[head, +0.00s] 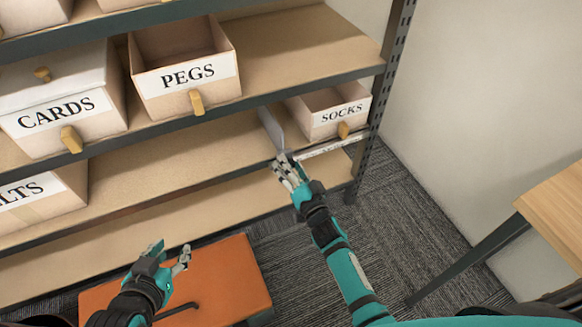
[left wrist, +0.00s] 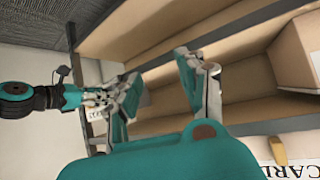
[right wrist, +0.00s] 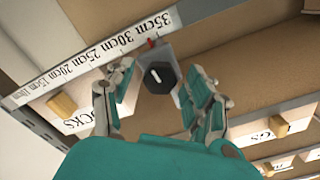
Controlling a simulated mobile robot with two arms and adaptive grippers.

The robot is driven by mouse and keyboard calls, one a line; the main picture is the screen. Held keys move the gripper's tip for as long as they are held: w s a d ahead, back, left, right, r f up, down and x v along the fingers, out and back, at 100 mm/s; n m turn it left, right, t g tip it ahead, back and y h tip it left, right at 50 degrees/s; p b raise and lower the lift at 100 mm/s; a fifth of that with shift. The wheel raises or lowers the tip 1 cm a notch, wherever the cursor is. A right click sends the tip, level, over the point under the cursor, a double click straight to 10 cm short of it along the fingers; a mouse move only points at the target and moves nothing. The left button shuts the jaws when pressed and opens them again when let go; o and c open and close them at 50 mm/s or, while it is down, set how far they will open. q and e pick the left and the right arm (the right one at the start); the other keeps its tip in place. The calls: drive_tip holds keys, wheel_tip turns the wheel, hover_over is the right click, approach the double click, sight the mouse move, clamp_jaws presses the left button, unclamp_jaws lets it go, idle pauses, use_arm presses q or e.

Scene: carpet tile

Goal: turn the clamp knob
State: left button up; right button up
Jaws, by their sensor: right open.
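The clamp knob (right wrist: 160,77) is black and six-sided with a white line on its face, nearly upright in the right wrist view. It sits on a grey divider plate (head: 271,130) at the shelf's front edge. In the head view my right gripper (head: 287,173) hides the knob. My right gripper (right wrist: 162,95) is open, its fingers on either side of the knob in the picture; I cannot tell whether they touch it. My left gripper (head: 168,260) is open and empty, low in front of the shelves; its fingers also show in the left wrist view (left wrist: 158,85).
A ruler strip (right wrist: 95,55) with centimetre marks runs along the shelf edge, with a red pointer (right wrist: 152,42) near 35cm. The SOCKS box (head: 330,108) stands right of the divider. An orange-topped piece (head: 215,285) is below my left gripper. A wooden table (head: 555,215) stands right.

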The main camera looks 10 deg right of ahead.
clamp_jaws()
idle(0.3)
use_arm(q)
drive_tip(key=s+a+f+g+y+p, duration=0.1)
drive_tip(key=s+a+f+g+p, duration=0.1)
drive_tip(key=s+f+g, duration=0.35)
drive_tip(key=w+d+r+t+b, duration=0.1)
drive_tip(key=w+r+t, duration=0.3)
drive_tip(key=shift+w+d+r+t+h+b, duration=0.2)
drive_tip(key=shift+d+r+t+h+b, duration=0.1)
drive_tip(key=shift+t+h+b, duration=0.1)
use_arm(e)
drive_tip(key=shift+n, duration=10.9)
